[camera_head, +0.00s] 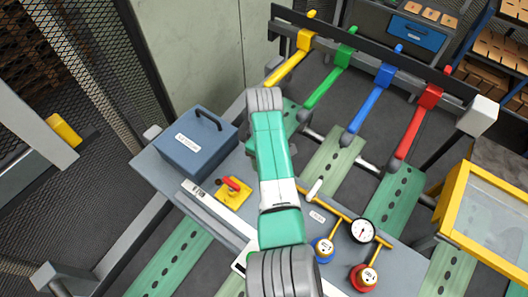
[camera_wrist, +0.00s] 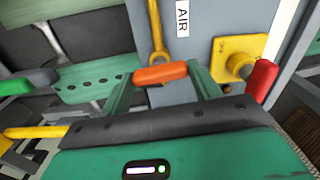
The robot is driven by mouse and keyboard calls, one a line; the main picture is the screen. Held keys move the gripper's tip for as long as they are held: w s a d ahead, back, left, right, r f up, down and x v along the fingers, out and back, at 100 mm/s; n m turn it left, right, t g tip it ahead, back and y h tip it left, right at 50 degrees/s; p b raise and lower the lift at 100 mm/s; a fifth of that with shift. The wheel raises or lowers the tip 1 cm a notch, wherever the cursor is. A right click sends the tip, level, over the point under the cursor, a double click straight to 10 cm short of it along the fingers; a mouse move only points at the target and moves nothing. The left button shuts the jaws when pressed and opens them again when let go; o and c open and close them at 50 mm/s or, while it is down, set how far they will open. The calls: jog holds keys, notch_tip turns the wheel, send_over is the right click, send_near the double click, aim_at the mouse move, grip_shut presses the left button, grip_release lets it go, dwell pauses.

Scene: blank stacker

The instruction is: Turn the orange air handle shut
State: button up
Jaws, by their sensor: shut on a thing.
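The orange air handle (camera_wrist: 160,74) shows in the wrist view as a short rounded bar at the end of a yellow pipe (camera_wrist: 155,28). It lies nearly crosswise to that pipe. A white AIR label (camera_wrist: 183,19) is on the grey panel beside the pipe. My gripper (camera_wrist: 161,71) is shut on the handle, with one green finger at each end of the bar. In the head view my arm covers the handle and my fingers. The yellow pipe (camera_head: 339,210) comes out to the right of my arm there.
A pressure gauge (camera_head: 361,231), a blue valve knob (camera_head: 322,249) and a red valve knob (camera_head: 363,277) sit on the pipework. A red switch on a yellow plate (camera_head: 235,198) and a blue-grey box (camera_head: 190,158) stand left of my arm. Coloured levers (camera_head: 365,110) are beyond.

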jog(key=shift+r+m, duration=0.15)
jog(key=shift+m, duration=0.55)
jog(key=o, duration=1)
notch_tip(320, 180, up, 8)
jog(key=shift+f+b, duration=0.15)
jog(key=shift+b, duration=0.25)
